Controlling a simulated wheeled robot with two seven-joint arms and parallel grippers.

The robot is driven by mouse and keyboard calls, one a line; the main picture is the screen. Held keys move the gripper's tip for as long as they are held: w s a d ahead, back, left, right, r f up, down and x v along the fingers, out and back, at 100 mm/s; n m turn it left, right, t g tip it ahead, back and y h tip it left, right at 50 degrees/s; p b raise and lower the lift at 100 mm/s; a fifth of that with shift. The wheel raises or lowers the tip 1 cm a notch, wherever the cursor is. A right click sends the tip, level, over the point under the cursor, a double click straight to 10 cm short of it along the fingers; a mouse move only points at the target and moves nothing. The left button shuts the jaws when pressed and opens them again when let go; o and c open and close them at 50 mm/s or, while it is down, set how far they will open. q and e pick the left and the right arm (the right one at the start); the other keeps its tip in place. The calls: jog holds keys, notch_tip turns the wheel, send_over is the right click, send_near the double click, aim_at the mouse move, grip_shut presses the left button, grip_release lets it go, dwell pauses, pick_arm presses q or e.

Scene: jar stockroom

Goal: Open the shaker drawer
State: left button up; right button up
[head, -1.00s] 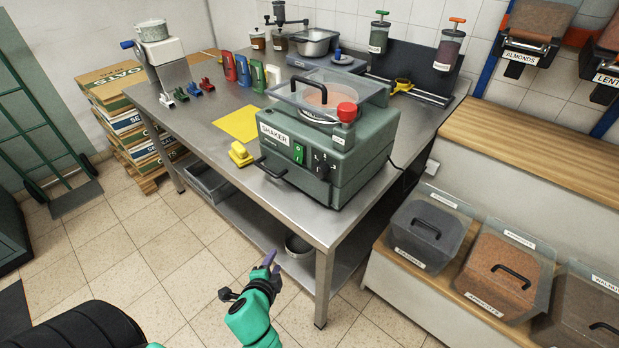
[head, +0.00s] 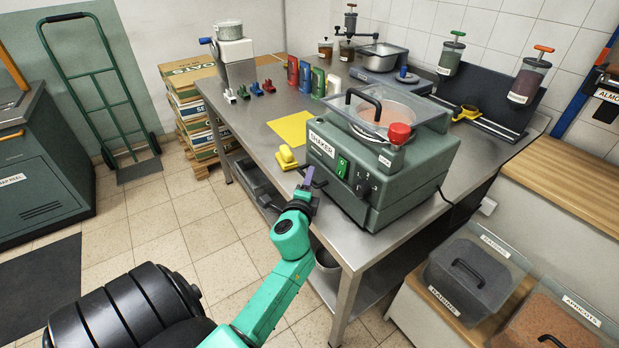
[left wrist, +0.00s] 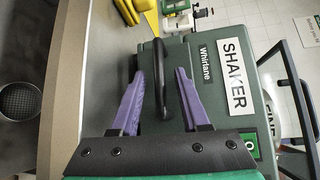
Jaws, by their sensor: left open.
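The green-grey shaker (head: 405,172) stands on the steel table, with a SHAKER label, a green switch and a clear lid with a black handle. Its drawer appears shut, flush with the body. The black drawer handle (left wrist: 160,85) shows in the left wrist view as a bar on the shaker's front. My left gripper (head: 306,178) is at the shaker's front. In the left wrist view, its purple fingers (left wrist: 160,72) are open, one on each side of the handle, apart from it. The head view partly hides the handle behind the gripper. My right gripper is out of view.
The steel table (head: 240,128) carries a yellow mat (head: 292,127), a yellow-handled tool (head: 286,157) left of the shaker, and several coloured scoops. Ingredient bins (head: 470,275) stand at the right. The floor (head: 160,220) left of the table is clear.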

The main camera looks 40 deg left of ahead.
pick_arm(q)
jog(key=shift+w+a, duration=0.15)
jog(key=shift+w, duration=0.1)
grip_shut()
dwell(1.3)
